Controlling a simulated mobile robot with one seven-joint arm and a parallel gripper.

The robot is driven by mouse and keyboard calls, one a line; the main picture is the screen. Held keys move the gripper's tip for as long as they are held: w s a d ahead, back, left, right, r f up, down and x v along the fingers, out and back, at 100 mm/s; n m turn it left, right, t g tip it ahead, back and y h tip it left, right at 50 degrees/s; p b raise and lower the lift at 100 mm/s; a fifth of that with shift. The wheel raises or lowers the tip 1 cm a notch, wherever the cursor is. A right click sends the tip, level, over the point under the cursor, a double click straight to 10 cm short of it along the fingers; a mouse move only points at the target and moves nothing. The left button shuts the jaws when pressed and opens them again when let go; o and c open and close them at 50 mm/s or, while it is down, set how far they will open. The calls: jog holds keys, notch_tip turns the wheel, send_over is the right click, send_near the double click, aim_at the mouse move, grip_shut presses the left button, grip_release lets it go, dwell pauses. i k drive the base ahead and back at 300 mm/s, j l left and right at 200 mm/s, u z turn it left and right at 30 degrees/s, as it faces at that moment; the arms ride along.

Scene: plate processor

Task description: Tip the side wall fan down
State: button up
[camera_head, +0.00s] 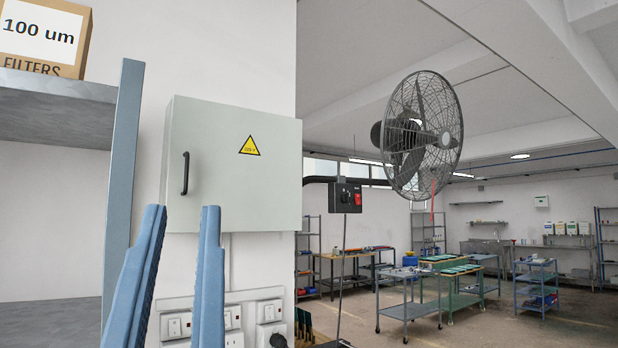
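The wall fan (423,133) is a dark wire-caged fan on a black arm that comes out from behind the wall corner. It hangs in the upper right of the head view, with its cage upright and facing right. A small black control box (345,196) with a red switch sits on the arm, left of the cage. My gripper (182,212) shows as two blue fingers at the lower left. The fingers are apart with nothing between them. They stand in front of the wall cabinet in the picture, well left of the fan.
A grey electrical cabinet (233,165) with a black handle and yellow warning sign is on the wall. Sockets (268,312) sit below it. A shelf with a blue post (122,190) holds a filter box (42,38) at left. Workbenches and carts (410,305) stand farther back right.

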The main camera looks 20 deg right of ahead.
aim_at(400, 135)
jog(key=z, duration=1.1)
jog(key=i+l+u, duration=0.35)
jog(key=i, duration=0.9)
jog(key=i+l+u, duration=0.35)
jog(key=i+l, duration=0.4)
jog(key=i, duration=0.4)
jog(key=i+l+u, duration=0.35)
jog(key=i+l, duration=0.7)
